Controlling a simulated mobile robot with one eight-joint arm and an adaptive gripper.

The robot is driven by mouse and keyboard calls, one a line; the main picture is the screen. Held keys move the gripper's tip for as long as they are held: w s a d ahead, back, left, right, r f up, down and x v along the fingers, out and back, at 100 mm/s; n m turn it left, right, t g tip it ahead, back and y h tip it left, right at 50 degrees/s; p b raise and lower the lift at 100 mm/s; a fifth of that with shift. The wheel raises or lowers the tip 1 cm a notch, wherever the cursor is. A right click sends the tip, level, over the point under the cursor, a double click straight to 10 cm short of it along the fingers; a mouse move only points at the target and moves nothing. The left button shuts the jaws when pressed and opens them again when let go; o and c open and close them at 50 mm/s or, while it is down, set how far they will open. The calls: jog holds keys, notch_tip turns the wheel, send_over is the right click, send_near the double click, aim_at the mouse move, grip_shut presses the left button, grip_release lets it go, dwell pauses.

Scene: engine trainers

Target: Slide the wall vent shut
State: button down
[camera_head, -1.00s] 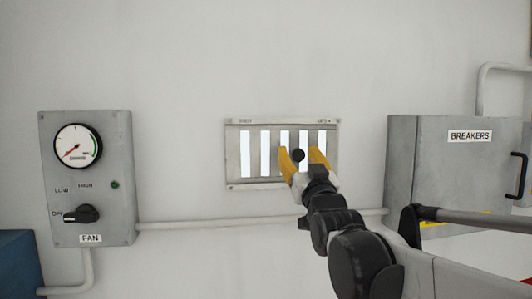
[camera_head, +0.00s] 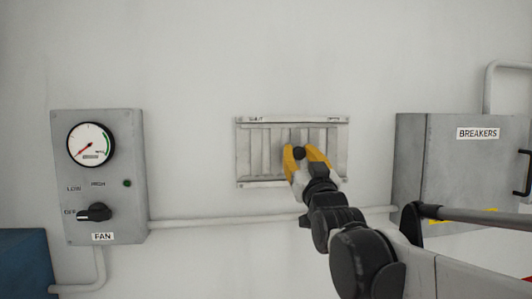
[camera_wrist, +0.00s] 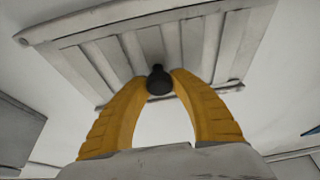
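The wall vent (camera_head: 243,160) is a grey metal plate with vertical slats in the middle of the head view. No bright openings show between its slats now. Its round black knob (camera_head: 299,153) stands out from the slats. My gripper (camera_head: 306,152) is at the vent, with its two yellow fingers on either side of the knob. In the wrist view the vent (camera_wrist: 205,45) fills the top, and the knob (camera_wrist: 159,80) sits between the fingertips (camera_wrist: 160,78), which are close to or touching it. The contact on both sides is hard to tell.
A grey fan box (camera_head: 105,180) with a gauge and a black switch is on the wall at left. A grey breakers box (camera_head: 455,165) is at right. A pipe (camera_head: 225,222) runs along the wall below the vent. A blue object (camera_head: 25,262) is at lower left.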

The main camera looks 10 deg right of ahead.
jog(key=c, duration=1.1)
grip_release()
jog(key=shift+a, duration=0.2)
jog(key=shift+c, duration=0.2)
jog(key=shift+o, duration=0.2)
jog(key=shift+a, duration=0.3)
jog(key=shift+d, duration=0.35)
jog(key=v, duration=1.2)
jog(key=shift+a, duration=0.2)
jog(key=shift+f, duration=0.2)
